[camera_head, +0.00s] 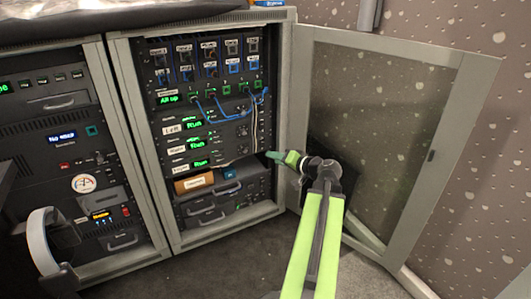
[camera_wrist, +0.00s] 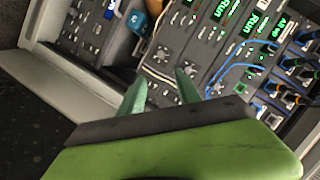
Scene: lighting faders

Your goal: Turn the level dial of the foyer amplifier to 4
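Three stacked amplifier units with green "Run" displays sit in the open right rack; the lowest one (camera_head: 199,163) has a small label that seems to start with F, too small to read surely. Round dials (camera_head: 242,131) show at the right of the units, but their pointers and numbers are too small to read. The bottom unit's right end is close to my gripper (camera_head: 271,155), which is in front of the rack's right side. In the wrist view, my gripper (camera_wrist: 160,87) has its two green fingers apart with nothing between them, pointing toward the tilted rack front.
Blue cables (camera_head: 222,105) hang across the panels above, and a pale cable (camera_head: 252,140) runs down near the dials. The open mesh door (camera_head: 385,140) stands right of my arm. Drawers (camera_head: 205,217) lie below. Headphones (camera_head: 45,245) hang at the left rack.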

